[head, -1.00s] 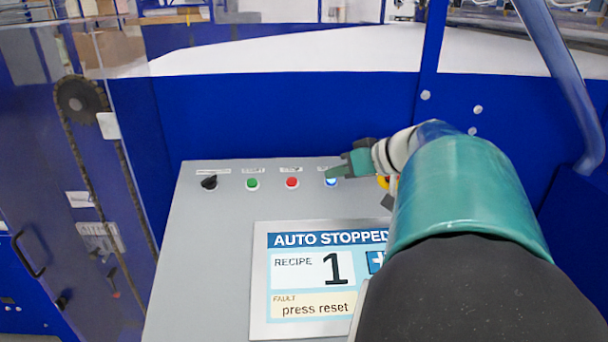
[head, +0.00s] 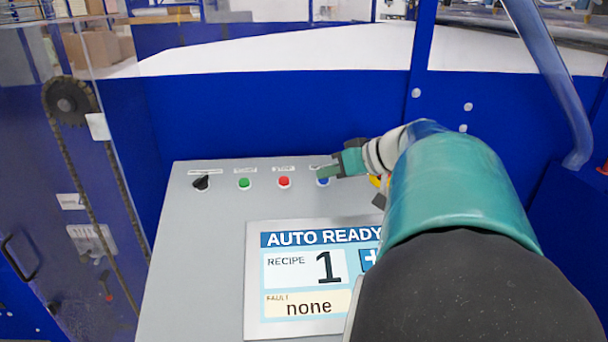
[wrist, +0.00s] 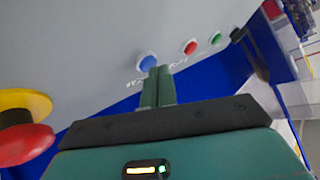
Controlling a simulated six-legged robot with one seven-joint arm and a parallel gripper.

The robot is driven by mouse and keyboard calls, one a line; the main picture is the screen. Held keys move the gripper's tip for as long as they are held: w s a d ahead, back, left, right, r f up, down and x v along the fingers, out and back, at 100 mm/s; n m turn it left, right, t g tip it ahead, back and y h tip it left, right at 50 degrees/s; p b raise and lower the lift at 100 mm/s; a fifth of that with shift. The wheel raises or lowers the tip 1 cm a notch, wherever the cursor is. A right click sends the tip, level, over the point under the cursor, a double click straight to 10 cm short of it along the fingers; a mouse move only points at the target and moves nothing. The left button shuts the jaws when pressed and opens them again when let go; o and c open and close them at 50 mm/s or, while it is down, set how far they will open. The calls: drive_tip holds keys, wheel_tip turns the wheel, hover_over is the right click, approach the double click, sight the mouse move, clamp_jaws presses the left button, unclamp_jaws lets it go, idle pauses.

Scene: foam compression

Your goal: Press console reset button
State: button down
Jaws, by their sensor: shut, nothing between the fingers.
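The grey console (head: 200,270) has a row of controls along its top. The blue button (head: 323,181) is at the right of the row, partly covered by my gripper (head: 321,171) in the head view. The blue button is unlit. In the wrist view, the shut, empty fingers of my gripper (wrist: 156,74) end at or just beside the blue button (wrist: 147,63); I cannot tell whether they touch it. The console screen (head: 305,275) reads AUTO READY, recipe 1, fault none. My arm hides the screen's right side.
A black selector knob (head: 201,183), a green button (head: 244,183) and a red button (head: 284,182) sit left of the blue one. A red mushroom button on a yellow base (wrist: 25,140) is close to my gripper. A blue panel (head: 280,115) stands behind the console.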

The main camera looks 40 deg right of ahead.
drive_tip(key=shift+r, duration=0.2)
drive_tip(key=r, duration=0.1)
drive_tip(key=s+a+r, duration=0.1)
drive_tip(key=r, duration=0.1)
drive_tip(key=s+r, duration=0.1)
drive_tip(key=r, duration=0.1)
drive_tip(key=shift+a+r, duration=0.15)
drive_tip(key=shift+r, duration=0.1)
idle(0.3)
idle(0.8)
